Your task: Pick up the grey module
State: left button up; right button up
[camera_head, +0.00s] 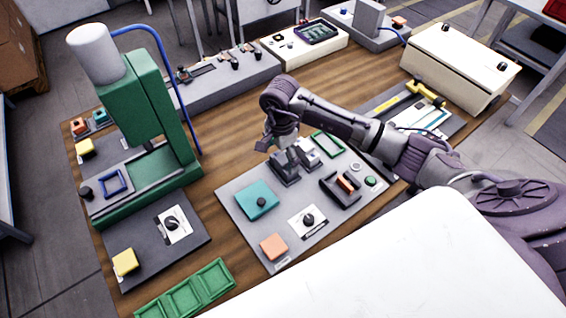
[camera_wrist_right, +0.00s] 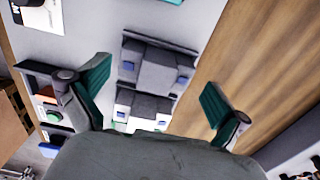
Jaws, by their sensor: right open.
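Two grey modules stand side by side on the grey panel (camera_head: 228,195) in the head view: a darker one (camera_head: 284,168) and a lighter one (camera_head: 307,153). In the right wrist view one grey module (camera_wrist_right: 163,70) lies between and slightly beyond the fingertips, and a second grey block (camera_wrist_right: 143,108) lies nearer the palm. I cannot tell which of them the task means. My right gripper (camera_head: 279,143) is above the modules, pointing down; its green-padded fingers show spread apart and empty in the right wrist view (camera_wrist_right: 155,86). My left gripper is not in view.
Beside the modules, the panel holds a teal plate (camera_head: 256,200), a black knob (camera_head: 308,219), an orange block (camera_head: 273,246) and a black holder (camera_head: 341,190). A green press (camera_head: 165,115) stands to the left. Bare wood shows between press and panel.

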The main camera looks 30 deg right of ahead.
aim_at(283, 159)
jog(key=f, duration=0.1)
jog(key=f+p, duration=0.1)
jog(key=f, duration=0.1)
jog(key=shift+s+d+f, duration=0.15)
jog(key=shift+d+f, duration=0.1)
jog(key=shift+f, duration=0.1)
jog(key=shift+f+p, duration=0.3)
jog(key=shift+f, duration=0.15)
jog(key=c, duration=1)
jog(key=shift+r, duration=0.1)
